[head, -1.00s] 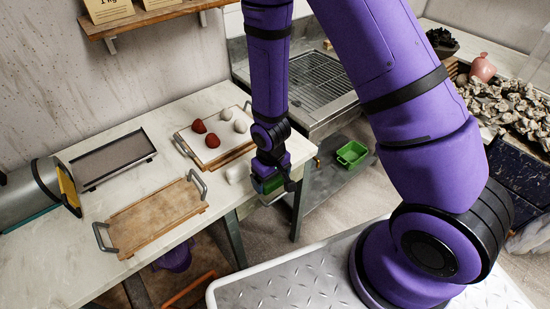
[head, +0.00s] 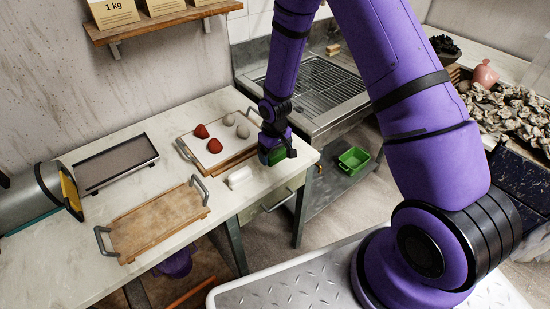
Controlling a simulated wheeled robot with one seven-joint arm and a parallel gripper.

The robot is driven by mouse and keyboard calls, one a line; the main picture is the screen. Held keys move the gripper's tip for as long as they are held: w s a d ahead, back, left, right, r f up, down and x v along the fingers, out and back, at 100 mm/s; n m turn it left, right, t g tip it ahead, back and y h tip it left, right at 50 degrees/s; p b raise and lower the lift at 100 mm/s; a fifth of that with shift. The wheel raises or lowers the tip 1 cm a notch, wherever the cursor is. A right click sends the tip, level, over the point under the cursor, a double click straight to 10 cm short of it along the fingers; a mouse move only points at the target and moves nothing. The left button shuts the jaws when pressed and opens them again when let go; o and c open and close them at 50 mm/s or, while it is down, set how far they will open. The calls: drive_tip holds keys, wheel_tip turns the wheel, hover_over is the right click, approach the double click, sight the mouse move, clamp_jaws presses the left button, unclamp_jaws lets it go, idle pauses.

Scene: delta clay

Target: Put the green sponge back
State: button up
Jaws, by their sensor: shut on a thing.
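The green sponge (head: 275,156) is in my gripper (head: 278,152), which is shut on it. My gripper points down at the right end of the pale worktop (head: 165,160), just right of the white tray with handles. The fingers partly hide the sponge, and I cannot tell whether it touches the worktop. A green open container (head: 353,160) sits on the low shelf below the metal sink unit, to the right of my gripper.
The white tray (head: 212,160) holds red and pale lumps. A white roll-like piece (head: 240,177) lies in front of it. A wooden tray (head: 155,222) and a dark shallow tray (head: 116,163) are further left. The metal sink (head: 315,85) with a grate stands behind right.

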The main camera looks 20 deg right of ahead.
sight(275, 158)
drive_tip(key=shift+w+d, duration=0.2)
drive_tip(key=shift+w, duration=0.15)
drive_tip(key=shift+f, duration=1.75)
drive_tip(key=shift+f, duration=0.2)
drive_tip(key=o, duration=0.7)
drive_tip(key=shift+r, duration=0.15)
wheel_tip(275, 158, up, 12)
drive_tip(key=shift+r, duration=0.1)
